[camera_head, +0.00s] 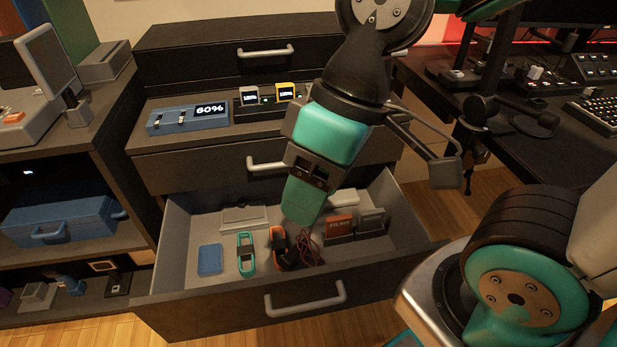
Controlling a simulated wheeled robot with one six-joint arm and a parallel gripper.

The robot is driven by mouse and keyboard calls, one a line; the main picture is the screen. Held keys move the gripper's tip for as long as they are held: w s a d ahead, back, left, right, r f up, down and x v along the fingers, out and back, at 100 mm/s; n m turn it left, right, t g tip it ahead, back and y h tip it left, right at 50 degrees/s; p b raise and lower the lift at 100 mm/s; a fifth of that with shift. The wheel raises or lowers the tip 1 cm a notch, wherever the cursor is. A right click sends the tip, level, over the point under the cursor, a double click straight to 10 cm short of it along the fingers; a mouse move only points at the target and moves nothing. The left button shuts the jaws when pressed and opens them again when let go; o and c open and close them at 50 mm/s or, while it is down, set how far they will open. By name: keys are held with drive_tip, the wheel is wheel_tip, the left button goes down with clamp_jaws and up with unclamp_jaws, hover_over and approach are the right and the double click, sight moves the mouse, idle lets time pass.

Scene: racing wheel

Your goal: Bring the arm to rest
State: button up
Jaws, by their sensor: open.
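My arm comes in from the upper right, its wrist bent down over the open drawer. My gripper (303,203), teal with a dark band, points down into the drawer's space, in front of its contents. It is open, and I see nothing held in it. From this angle its fingers overlap, so the gap between them is hidden. I cannot tell whether the tip touches anything in the drawer.
The bottom drawer (240,315) is pulled out. It holds a blue case (210,259), a teal band (246,256), an orange band (278,242), a cable and small boxes. A second drawer (172,172) sits above. A dark desk (520,150) stands at right, shelves at left.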

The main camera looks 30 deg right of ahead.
wheel_tip(320, 180, up, 24)
drive_tip(key=p, duration=2.3)
drive_tip(key=shift+f+p, duration=0.15)
drive_tip(key=shift+p, duration=0.2)
drive_tip(key=shift+c, duration=0.4)
